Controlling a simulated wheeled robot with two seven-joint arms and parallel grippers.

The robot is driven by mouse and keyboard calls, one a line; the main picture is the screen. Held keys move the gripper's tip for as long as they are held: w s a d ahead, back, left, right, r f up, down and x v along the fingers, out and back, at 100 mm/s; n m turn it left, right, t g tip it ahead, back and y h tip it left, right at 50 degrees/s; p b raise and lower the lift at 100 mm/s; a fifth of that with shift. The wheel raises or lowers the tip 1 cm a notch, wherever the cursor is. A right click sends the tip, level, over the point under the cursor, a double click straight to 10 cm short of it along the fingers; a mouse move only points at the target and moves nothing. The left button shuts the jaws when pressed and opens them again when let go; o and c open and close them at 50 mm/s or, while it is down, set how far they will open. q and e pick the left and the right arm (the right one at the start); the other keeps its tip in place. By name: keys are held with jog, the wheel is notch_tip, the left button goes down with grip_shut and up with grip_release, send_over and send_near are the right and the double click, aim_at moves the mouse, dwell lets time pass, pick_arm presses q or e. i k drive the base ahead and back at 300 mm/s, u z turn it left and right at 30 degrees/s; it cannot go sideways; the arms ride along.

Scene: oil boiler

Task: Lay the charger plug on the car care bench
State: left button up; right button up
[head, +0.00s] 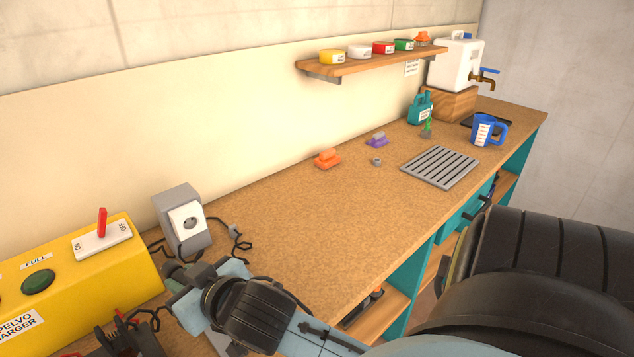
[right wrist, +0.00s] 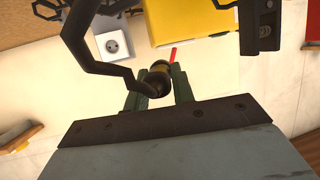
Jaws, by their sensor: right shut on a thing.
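The charger plug (right wrist: 157,76) is a dark round piece with a cable. In the right wrist view it sits between the two greenish fingers of my right gripper (right wrist: 158,92), which is shut on it. In the head view my right gripper (head: 183,284) is over the near left part of the car care bench (head: 285,215), just in front of the grey socket box (head: 178,203). The plug is mostly hidden there. The bench has a brown speckled top and teal sides. My left gripper is not in view.
A yellow charger box (head: 110,275) with a red switch stands at the left. Dark cables lie around the socket box. An orange brush (head: 327,159), purple brush (head: 377,139), grey grate (head: 440,166) and blue jug (head: 487,131) stand farther right. The bench's middle is clear.

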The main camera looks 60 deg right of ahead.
aim_at(318, 279)
jog(key=z, duration=0.55)
jog(key=k, duration=1.25)
jog(key=z, duration=1.05)
jog(key=i, duration=1.6)
jog(key=u, duration=0.6)
